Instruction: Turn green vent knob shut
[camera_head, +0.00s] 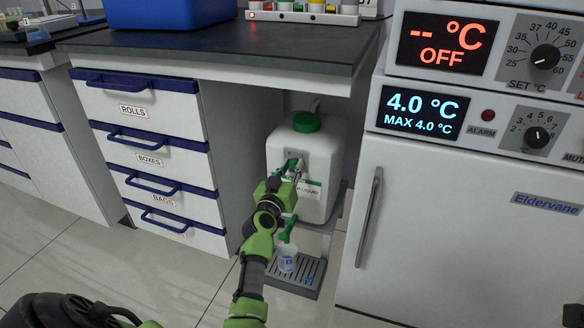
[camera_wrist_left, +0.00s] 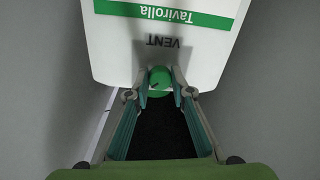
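The white jug (camera_head: 315,160) with a green cap stands on a shelf stand under the bench. The green vent knob (camera_wrist_left: 160,77) sits on the jug just beside the printed word VENT. My left gripper (camera_wrist_left: 160,88) has its fingertips on both sides of the knob and looks closed on it, with no clear gap showing. In the head view my left gripper (camera_head: 290,170) is against the front of the jug and hides the knob there. A green tap (camera_head: 288,230) is lower on the jug.
A small cup (camera_head: 287,258) stands on a grey drip tray (camera_head: 305,280) below the tap. A drawer unit (camera_head: 150,150) is to the left, a fridge (camera_head: 450,220) to the right, and the dark bench top (camera_head: 230,45) lies above the jug.

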